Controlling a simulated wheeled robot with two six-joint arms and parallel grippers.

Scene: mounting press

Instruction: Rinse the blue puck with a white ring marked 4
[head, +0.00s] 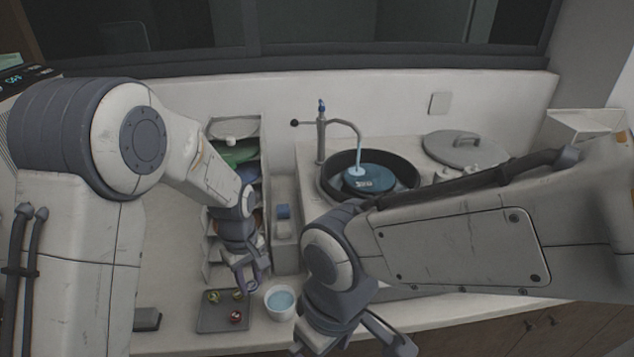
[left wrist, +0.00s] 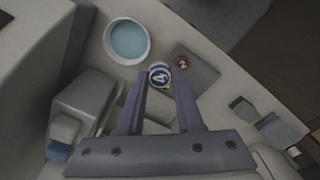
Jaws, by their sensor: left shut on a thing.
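The blue puck (left wrist: 159,76) with a white ring and a 4 shows in the left wrist view between the fingertips of my left gripper (left wrist: 160,82). The gripper is shut on it. In the head view my left gripper (head: 250,288) points down beside the grey tray (head: 210,326) and the white bowl (head: 279,312) of blue water; the held puck is hard to make out there. The bowl also shows in the left wrist view (left wrist: 129,41). My right gripper (head: 355,345) is low in the head view, its fingers spread and apparently empty.
A red puck (head: 235,317) and a greenish one (head: 212,296) lie on the tray. A tap (head: 321,130) runs water into a dark round basin (head: 329,183). A round lid (head: 465,148) lies at right. A shelf rack (head: 234,126) stands behind my left gripper.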

